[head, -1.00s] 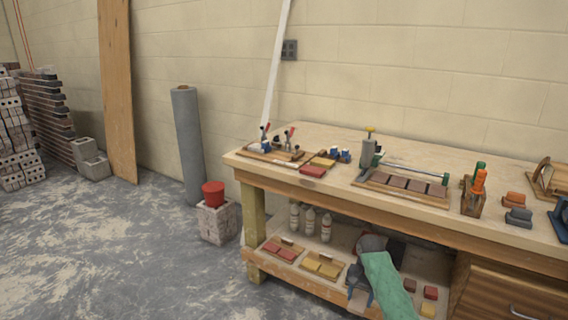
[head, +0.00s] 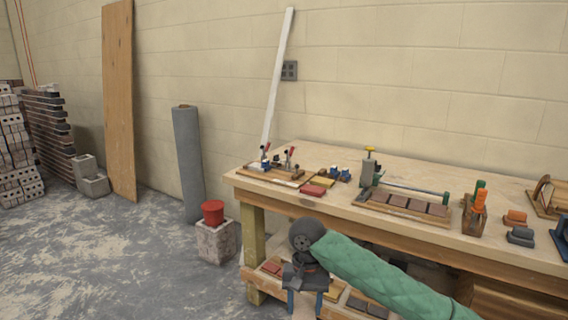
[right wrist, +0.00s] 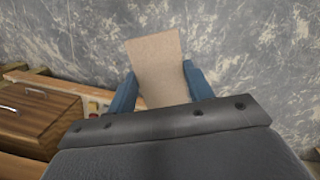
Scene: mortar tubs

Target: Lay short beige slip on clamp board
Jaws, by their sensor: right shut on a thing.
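The short beige slip (right wrist: 157,62) is held between the blue fingers of my right gripper (right wrist: 161,88) in the right wrist view. It sticks out past the fingertips, flat side to the camera. The clamp board (head: 262,175), a wooden board with red- and dark-handled clamps, lies at the left end of the bench top, above and to the left of the gripper. My left gripper is out of view.
A red block (head: 313,190) lies just right of the clamp board. Beyond it stand small blue clamps (head: 340,174) and a tile jig (head: 406,205). The bench's front edge (head: 370,222) lies between my gripper and the top. A red tub (head: 213,212) stands on a block at left.

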